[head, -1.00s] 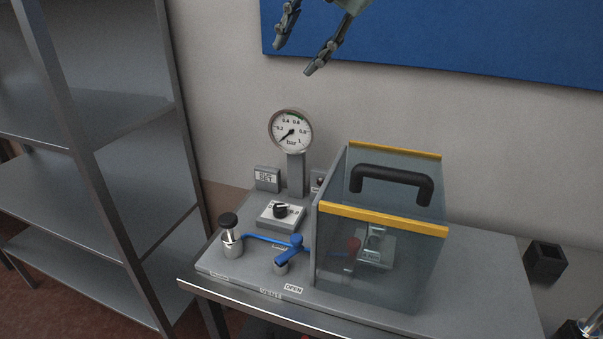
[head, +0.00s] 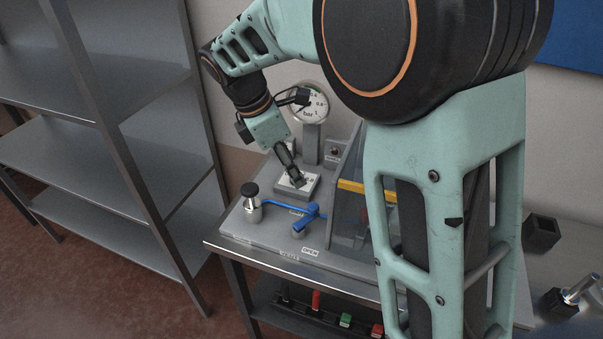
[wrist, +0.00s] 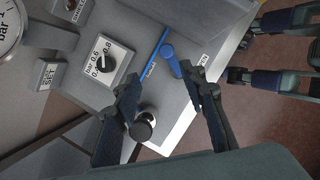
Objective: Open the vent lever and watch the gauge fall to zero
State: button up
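The blue vent lever (head: 307,214) stands on the grey panel, behind the OPEN label (head: 310,252); it also shows in the wrist view (wrist: 171,62). Its handle does not point at that label. The round gauge (head: 318,106) is partly hidden by my arm in the head view, and only its edge shows in the wrist view (wrist: 8,24); I cannot read its needle. My gripper (wrist: 160,74) is open and empty above the panel, its fingers wide apart. In the wrist view the lever appears just beyond the fingertips, not touched as far as I can tell.
A black-topped plunger (head: 250,197) stands left of the lever and shows between my fingers in the wrist view. A selector knob box (wrist: 108,68) sits behind. A clear, yellow-edged guard (head: 350,212) stands right, largely hidden by my arm. Metal shelving (head: 140,150) is at left.

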aim_at(312, 206)
jog(key=shift+m, duration=0.3)
jog(key=x, duration=0.8)
jog(key=s+x, duration=0.1)
jog(key=x, duration=0.3)
jog(key=shift+s+d+f+p, duration=0.1)
jog(key=shift+d+f+p, duration=0.05)
jog(key=shift+p, duration=0.15)
jog(key=shift+h, duration=0.3)
grip_shut()
